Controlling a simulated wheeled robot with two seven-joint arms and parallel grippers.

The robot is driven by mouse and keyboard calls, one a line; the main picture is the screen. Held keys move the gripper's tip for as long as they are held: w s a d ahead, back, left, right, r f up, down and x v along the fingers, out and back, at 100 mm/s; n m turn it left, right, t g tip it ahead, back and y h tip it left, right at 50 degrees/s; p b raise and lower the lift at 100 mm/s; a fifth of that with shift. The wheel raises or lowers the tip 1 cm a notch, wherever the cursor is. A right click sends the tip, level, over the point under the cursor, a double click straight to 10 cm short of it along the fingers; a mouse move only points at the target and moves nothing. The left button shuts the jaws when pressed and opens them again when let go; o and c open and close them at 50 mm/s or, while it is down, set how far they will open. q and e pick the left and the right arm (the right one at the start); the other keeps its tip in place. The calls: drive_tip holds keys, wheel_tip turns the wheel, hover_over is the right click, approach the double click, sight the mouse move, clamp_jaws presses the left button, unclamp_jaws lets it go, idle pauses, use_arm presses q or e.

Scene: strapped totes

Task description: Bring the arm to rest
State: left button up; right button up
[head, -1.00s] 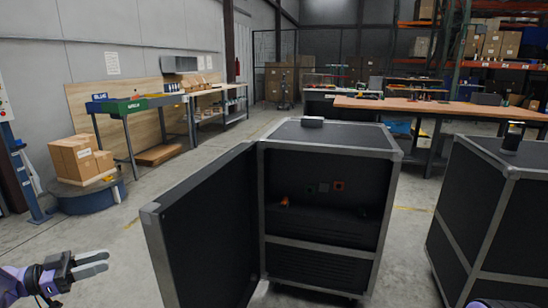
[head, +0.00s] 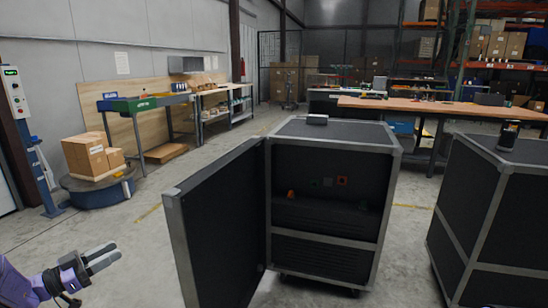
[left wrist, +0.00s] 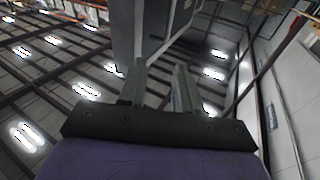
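My left gripper (head: 102,257) is at the lower left of the head view, with nothing between its fingers. It is left of the black case's open door and apart from it. In the left wrist view, the two fingers (left wrist: 160,88) stand apart with a clear gap, pointing toward the ceiling lights and a grey upright panel or post. My right gripper is not in view.
A black case (head: 325,215) with metal edges stands in the middle, its door (head: 220,230) swung open to the left. A second black case (head: 490,225) stands at right. Boxes (head: 88,155) sit on a blue round base (head: 100,195) at left. Floor between is clear.

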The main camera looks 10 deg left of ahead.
use_arm(q)
drive_tip(key=w+d+f+n+t+y+p, duration=0.2)
drive_tip(key=w+d+f+n+y, duration=0.2)
drive_tip(key=f+n+y, duration=0.35)
drive_tip(key=s+d+f+n+g+y+p, duration=0.2)
drive_tip(key=s+d+f+n+g+y, duration=0.35)
drive_tip(key=f, duration=0.25)
drive_tip(key=s+d+f+g+p, duration=0.1)
drive_tip(key=s+d+f+g, duration=0.2)
drive_tip(key=s, duration=0.6)
drive_tip(key=s+d+f+g+p, duration=0.1)
drive_tip(key=s+d+f+g, duration=0.2)
drive_tip(key=s+d, duration=0.3)
drive_tip(key=s+d+f+g+p, duration=0.1)
drive_tip(key=s+d+f+g, duration=0.2)
drive_tip(key=s, duration=1)
drive_tip(key=shift+d+n+p, duration=0.3)
drive_tip(key=shift+d, duration=0.75)
drive_tip(key=shift+g, duration=0.25)
